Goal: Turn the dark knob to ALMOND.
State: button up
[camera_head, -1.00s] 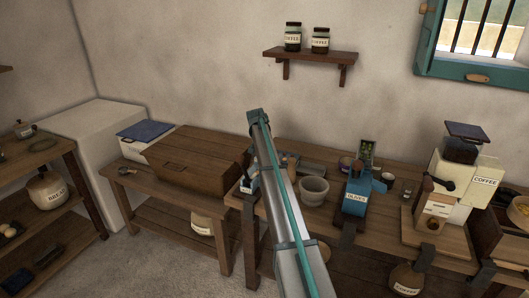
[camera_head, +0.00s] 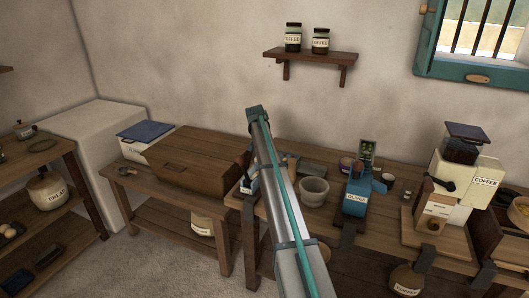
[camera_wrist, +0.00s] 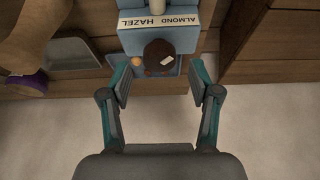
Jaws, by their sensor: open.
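The dark knob (camera_wrist: 158,57) is a round brown-black knob with a small pale mark on its right part, in the wrist view. It sits at the front of a blue unit (camera_wrist: 184,43). A white label strip (camera_wrist: 130,23) behind the knob carries the words HAZEL and ALMOND, with ALMOND toward the right. My gripper (camera_wrist: 160,78) is open, with one finger on each side of the knob and gaps between fingers and knob. A small orange dot (camera_wrist: 136,61) shows left of the knob. In the head view my arm hides my gripper and the knob.
In the head view, a grey mortar (camera_head: 313,191), a blue OLIVES unit (camera_head: 356,196) and a COFFEE grinder (camera_head: 468,180) stand right of my arm.

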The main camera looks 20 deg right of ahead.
jog(key=v, duration=1)
jog(key=shift+r, duration=0.15)
